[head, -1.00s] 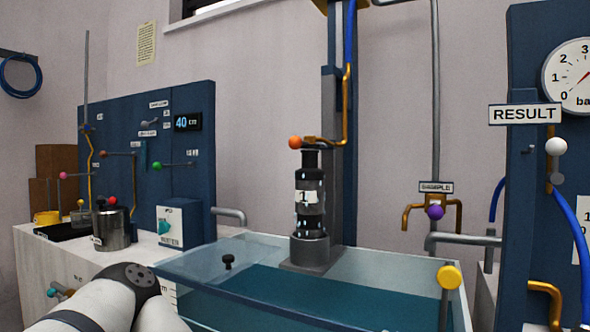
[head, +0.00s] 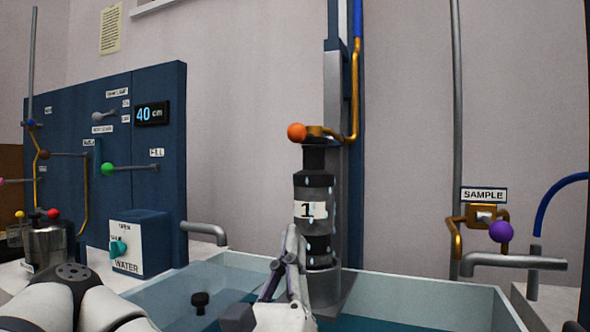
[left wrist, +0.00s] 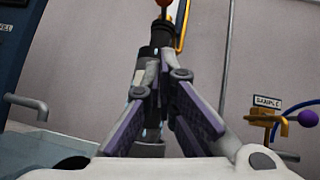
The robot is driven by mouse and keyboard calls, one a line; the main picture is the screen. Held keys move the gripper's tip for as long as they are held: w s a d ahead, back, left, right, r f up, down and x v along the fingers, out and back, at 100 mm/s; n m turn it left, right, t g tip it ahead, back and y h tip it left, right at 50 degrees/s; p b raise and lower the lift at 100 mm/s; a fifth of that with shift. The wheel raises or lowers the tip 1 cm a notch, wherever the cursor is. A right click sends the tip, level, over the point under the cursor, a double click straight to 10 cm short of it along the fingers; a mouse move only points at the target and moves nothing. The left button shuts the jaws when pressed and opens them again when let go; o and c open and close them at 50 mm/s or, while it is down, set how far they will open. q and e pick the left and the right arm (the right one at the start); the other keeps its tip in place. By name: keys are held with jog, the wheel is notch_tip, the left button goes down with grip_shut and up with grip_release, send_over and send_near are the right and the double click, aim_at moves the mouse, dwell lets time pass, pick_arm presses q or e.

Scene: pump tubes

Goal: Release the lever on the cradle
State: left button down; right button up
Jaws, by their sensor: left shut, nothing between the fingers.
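The cradle (head: 325,287) holds an upright dark tube labelled 1 (head: 315,185) at the tank. The lever at its top ends in an orange ball (head: 297,131) at the left, with a brass arm running right to the post. My left gripper (head: 293,238) is shut and empty. Its fingertips point up in front of the tube's lower part, below the orange ball; I cannot tell whether they touch the tube. In the left wrist view the closed fingers (left wrist: 165,78) cover part of the tube, and the orange ball shows at the top edge. My right gripper is not in view.
The water tank (head: 425,290) spreads around the cradle, with a small black knob (head: 200,300) inside. A pipe (head: 205,231) and WATER box (head: 140,245) stand left. The SAMPLE tap with purple ball (head: 501,232) is right. The wall space above is free.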

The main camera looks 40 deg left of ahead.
pick_arm(q)
jog(key=shift+s+d+r, duration=0.1)
jog(key=shift+d, duration=0.05)
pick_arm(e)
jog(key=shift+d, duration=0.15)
pick_arm(q)
jog(key=s+r+p+x, duration=0.1)
jog(key=p+x, duration=0.4)
jog(key=x, duration=0.7)
jog(key=shift+r, duration=0.65)
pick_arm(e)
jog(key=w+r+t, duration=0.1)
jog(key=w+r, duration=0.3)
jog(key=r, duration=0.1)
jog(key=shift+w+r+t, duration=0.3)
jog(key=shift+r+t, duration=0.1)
pick_arm(q)
jog(key=shift+s, duration=0.15)
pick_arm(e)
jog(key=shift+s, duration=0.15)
